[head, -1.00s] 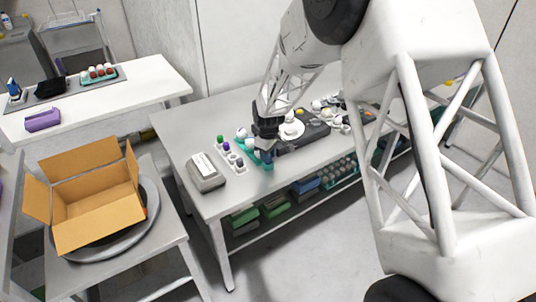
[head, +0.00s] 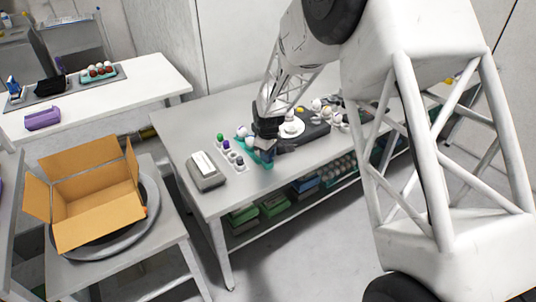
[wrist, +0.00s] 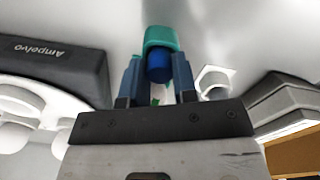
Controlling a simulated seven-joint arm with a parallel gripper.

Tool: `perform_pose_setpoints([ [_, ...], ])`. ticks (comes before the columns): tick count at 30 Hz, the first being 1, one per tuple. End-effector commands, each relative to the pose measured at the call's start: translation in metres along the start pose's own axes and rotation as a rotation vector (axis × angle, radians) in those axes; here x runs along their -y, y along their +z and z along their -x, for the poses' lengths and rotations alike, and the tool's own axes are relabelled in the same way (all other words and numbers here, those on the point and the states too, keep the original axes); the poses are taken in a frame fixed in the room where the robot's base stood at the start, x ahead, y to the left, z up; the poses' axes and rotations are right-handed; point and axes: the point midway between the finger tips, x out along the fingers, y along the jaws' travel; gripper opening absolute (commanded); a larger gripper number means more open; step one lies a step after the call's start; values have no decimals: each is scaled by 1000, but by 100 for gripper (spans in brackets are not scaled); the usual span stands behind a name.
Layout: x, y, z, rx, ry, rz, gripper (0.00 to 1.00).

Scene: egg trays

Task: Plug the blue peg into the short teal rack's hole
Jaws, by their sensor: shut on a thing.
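The blue peg (wrist: 159,68) sits between the two blue fingers of my gripper (wrist: 157,72) in the wrist view. My gripper is shut on it. The short teal rack (wrist: 161,37) lies directly beyond the peg in that view, and the peg overlaps its near end. I cannot tell whether the peg is in the hole, as the hole is hidden. In the head view, my gripper (head: 266,140) is low over the grey table, and the teal rack (head: 266,158) shows partly below it.
A white rack (head: 232,158) with green, purple and dark pegs stands left of my gripper. A grey box-shaped device (head: 206,172) is farther left. A dark device marked Ampolvo (wrist: 55,62) lies close on the other side. The table's front strip is clear.

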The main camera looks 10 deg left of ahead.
Motion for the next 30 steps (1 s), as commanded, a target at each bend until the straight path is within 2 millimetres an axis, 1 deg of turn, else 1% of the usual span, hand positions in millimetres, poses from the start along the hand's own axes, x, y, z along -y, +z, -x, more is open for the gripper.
perform_pose_setpoints([
  [8,0,0,0,0,0,0,5],
  [9,0,0,0,0,0,0,31],
  [14,0,0,0,0,0,0,56],
  [24,0,0,1,0,0,0,56],
  [30,0,0,12,-1,1,0,56],
])
